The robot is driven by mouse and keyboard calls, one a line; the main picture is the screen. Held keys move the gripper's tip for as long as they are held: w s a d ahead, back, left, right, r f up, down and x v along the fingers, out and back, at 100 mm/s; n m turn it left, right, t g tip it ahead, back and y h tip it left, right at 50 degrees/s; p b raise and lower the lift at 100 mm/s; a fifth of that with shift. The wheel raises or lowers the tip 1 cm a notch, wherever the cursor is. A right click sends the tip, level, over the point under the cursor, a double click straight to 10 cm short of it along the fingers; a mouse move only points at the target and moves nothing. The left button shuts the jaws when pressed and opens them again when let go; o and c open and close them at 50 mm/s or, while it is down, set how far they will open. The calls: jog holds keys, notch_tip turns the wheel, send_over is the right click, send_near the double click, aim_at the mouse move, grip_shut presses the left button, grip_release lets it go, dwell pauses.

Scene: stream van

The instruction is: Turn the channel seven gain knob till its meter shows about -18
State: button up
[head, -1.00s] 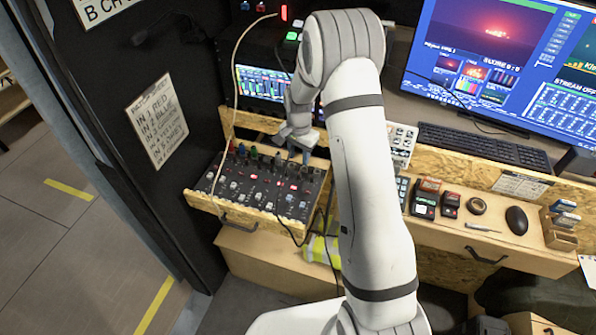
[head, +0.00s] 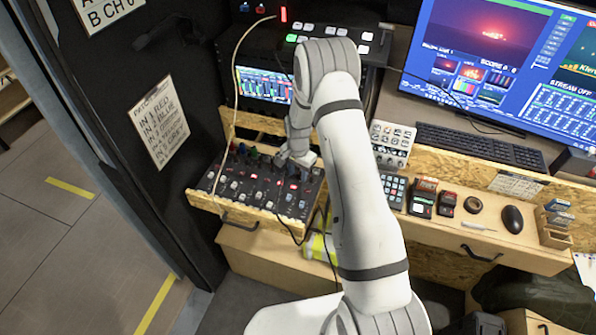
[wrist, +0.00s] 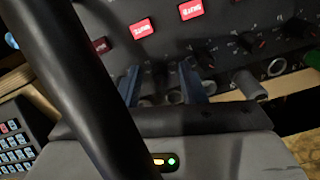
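The mixer (head: 232,205) is a black panel with rows of small knobs and lit red buttons, set in a wooden drawer. My gripper (head: 302,176) is over its right end. In the wrist view my gripper (wrist: 162,90) has two blue fingers set apart, pointing at the panel (wrist: 222,22). Small grey knobs (wrist: 175,97) show between and near the fingertips; I cannot tell whether the fingers touch one. Channel numbers are not readable, so I cannot pick out the channel seven gain knob. The meter screen (head: 262,84) behind the mixer shows coloured bars, too small to read.
A pale cable (head: 236,75) hangs over the mixer's left side. A white button pad (head: 391,143), a keypad (head: 393,190), a keyboard (head: 480,146) and a mouse (head: 512,219) lie to the right. In the wrist view a thick dark shape crosses the left side.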

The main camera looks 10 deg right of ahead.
jog(key=shift+c, duration=0.3)
grip_shut()
jog(key=shift+f+b, duration=0.1)
jog(key=shift+b, duration=0.3)
jog(key=shift+f+n+b, duration=0.1)
jog(key=shift+n+b, duration=0.6)
jog(key=shift+b, duration=0.05)
jog(key=n+b, duration=0.3)
jog(key=b, duration=0.1)
jog(key=n+b, duration=0.2)
jog(key=n, duration=0.1)
jog(key=shift+n+b, duration=0.4)
jog(key=shift+r+n+b, duration=0.2)
jog(key=shift+n+b, duration=0.7)
jog(key=shift+n, duration=0.7)
